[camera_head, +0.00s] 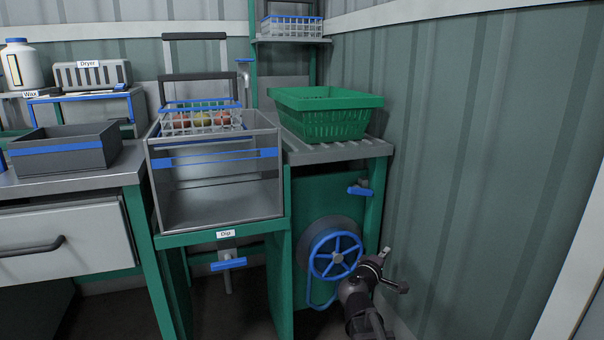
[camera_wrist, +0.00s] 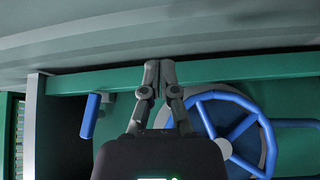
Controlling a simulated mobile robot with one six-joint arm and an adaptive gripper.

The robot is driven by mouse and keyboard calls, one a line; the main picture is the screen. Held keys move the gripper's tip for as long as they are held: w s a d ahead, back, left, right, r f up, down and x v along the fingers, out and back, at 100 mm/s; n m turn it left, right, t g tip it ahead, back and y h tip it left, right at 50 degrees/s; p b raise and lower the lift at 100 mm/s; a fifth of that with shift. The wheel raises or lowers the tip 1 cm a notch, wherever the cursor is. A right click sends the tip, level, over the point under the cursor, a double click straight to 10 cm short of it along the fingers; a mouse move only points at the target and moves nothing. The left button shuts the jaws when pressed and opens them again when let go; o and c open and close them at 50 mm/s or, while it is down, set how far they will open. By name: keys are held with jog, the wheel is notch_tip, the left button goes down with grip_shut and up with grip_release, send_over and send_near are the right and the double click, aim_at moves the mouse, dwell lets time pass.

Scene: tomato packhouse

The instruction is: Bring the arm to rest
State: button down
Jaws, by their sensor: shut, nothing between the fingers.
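My gripper (camera_head: 385,252) is at the lower right of the head view, in front of the green stand and just right of the blue handwheel (camera_head: 335,255). In the wrist view my gripper (camera_wrist: 159,70) has its two fingertips together with nothing between them. The handwheel also shows in the wrist view (camera_wrist: 232,103), right of the fingers. A blue lever handle (camera_wrist: 90,116) is left of them, apart from the fingers.
A ribbed wall (camera_head: 480,150) runs close along the right. The dip tank (camera_head: 215,205) holds a wire basket (camera_head: 175,123) with tomatoes. A green crate (camera_head: 325,125) sits on the slatted rack (camera_head: 365,149). A grey bin (camera_head: 65,160) stands on the left bench.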

jog(key=s+d+f+m+g+y+p, duration=0.2)
jog(key=s+f+m+g+y+p, duration=0.2)
jog(key=s+m+g+p, duration=0.6)
jog(key=s+a+g+y+p, duration=0.4)
jog(key=s+a+y, duration=0.3)
jog(key=s+a, duration=0.3)
notch_tip(320, 180, up, 38)
jog(key=p, duration=3.7)
jog(key=shift+s+n+p, duration=0.15)
jog(key=shift+n+p, duration=0.15)
jog(key=shift+p, duration=0.1)
jog(key=c, duration=1.4)
grip_release()
jog(key=shift+d, duration=0.1)
